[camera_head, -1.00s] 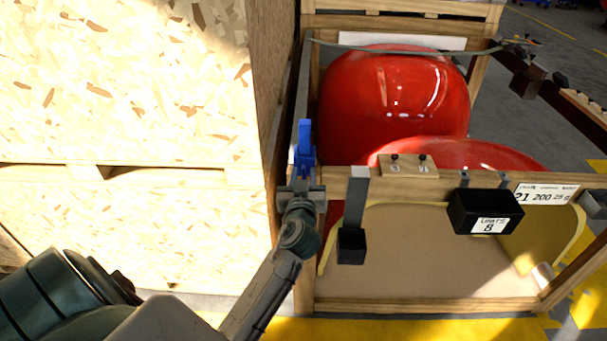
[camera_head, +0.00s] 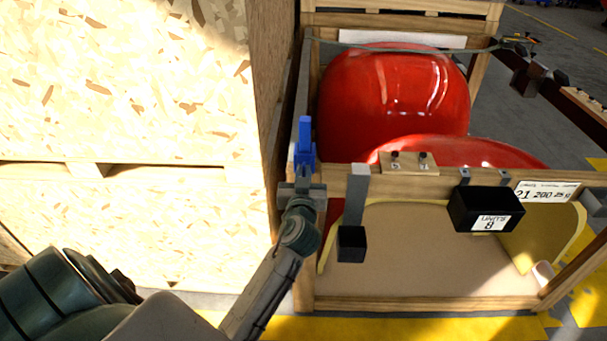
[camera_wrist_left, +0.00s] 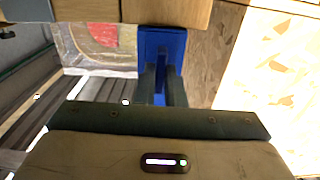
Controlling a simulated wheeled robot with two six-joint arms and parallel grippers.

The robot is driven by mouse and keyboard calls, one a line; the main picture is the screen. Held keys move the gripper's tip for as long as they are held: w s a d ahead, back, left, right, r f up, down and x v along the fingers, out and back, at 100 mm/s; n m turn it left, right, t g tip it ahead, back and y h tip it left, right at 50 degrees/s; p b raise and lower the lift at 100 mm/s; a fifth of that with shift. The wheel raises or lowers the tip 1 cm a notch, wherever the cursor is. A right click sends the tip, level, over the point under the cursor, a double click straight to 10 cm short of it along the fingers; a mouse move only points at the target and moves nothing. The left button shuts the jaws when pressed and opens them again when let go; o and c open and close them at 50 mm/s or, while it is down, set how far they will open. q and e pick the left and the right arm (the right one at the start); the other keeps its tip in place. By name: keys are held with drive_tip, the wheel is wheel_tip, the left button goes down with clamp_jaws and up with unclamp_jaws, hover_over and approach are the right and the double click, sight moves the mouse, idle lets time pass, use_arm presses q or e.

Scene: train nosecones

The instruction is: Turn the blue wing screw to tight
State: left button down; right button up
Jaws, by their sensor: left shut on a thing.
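The blue wing screw (camera_head: 304,146) stands at the left front corner of the wooden crate, its blue wing rising above my gripper. My left gripper (camera_head: 302,178) reaches up to it from below and is shut on it. In the left wrist view the blue screw (camera_wrist_left: 160,50) fills the space at the fingertips (camera_wrist_left: 162,85), which close on its lower part. The screw's shaft and the far side of the fingers are hidden. My right gripper does not show in either view.
The wooden crate (camera_head: 420,306) holds large red nosecones (camera_head: 395,100). A small black box (camera_head: 351,244) and a larger black labelled box (camera_head: 486,209) hang on its front rail. A tall chipboard crate (camera_head: 120,90) stands close on the left, leaving a narrow gap.

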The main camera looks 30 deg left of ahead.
use_arm(q)
drive_tip(key=c, duration=1.5)
unclamp_jaws()
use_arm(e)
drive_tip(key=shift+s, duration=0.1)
